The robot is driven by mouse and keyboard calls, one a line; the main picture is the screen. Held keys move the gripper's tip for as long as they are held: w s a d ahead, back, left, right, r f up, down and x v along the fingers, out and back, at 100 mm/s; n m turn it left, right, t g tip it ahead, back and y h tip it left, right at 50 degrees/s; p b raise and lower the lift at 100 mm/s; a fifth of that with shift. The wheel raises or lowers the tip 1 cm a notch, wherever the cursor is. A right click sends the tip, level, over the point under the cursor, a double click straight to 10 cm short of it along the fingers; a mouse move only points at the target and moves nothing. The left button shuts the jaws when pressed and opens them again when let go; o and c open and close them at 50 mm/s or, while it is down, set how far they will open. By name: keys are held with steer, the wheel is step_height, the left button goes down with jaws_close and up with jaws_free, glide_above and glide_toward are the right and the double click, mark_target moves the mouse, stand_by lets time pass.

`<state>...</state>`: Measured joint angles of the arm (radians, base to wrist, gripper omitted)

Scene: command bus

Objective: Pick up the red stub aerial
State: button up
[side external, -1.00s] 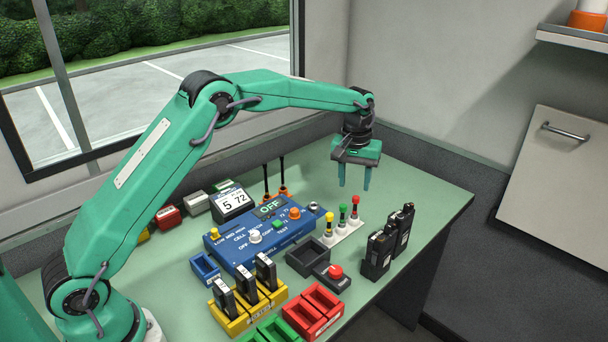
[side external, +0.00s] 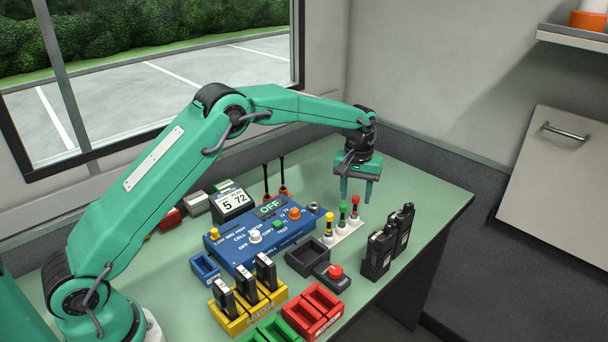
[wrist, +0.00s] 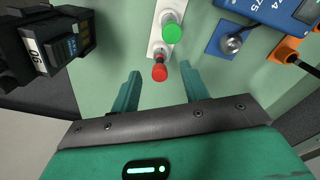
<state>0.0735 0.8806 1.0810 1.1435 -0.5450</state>
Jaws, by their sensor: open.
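The red stub aerial (side external: 355,207) stands upright at the far end of a white strip holder (side external: 343,232), in line with a green aerial (side external: 343,219) and a yellow aerial (side external: 329,226). My gripper (side external: 356,197) points down, open and empty, just above and behind the red aerial. In the wrist view, the red top (wrist: 159,73) lies between and slightly ahead of my open fingers (wrist: 160,85), with the green top (wrist: 172,33) beyond it. Neither finger visibly touches the red aerial.
Black radios (side external: 388,245) stand to the right of the holder. A blue control panel (side external: 262,232) is on the left, with an orange stand holding thin black antennas (side external: 282,175) behind it. An open dark tray (side external: 307,257) and red bins (side external: 315,312) sit nearer. The bench's far right is clear.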

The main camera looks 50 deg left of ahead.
mark_target(355, 202)
steer(key=shift+w+f, duration=0.1)
steer(key=shift+f, duration=2.45)
steer(key=shift+c, duration=0.5)
jaws_close()
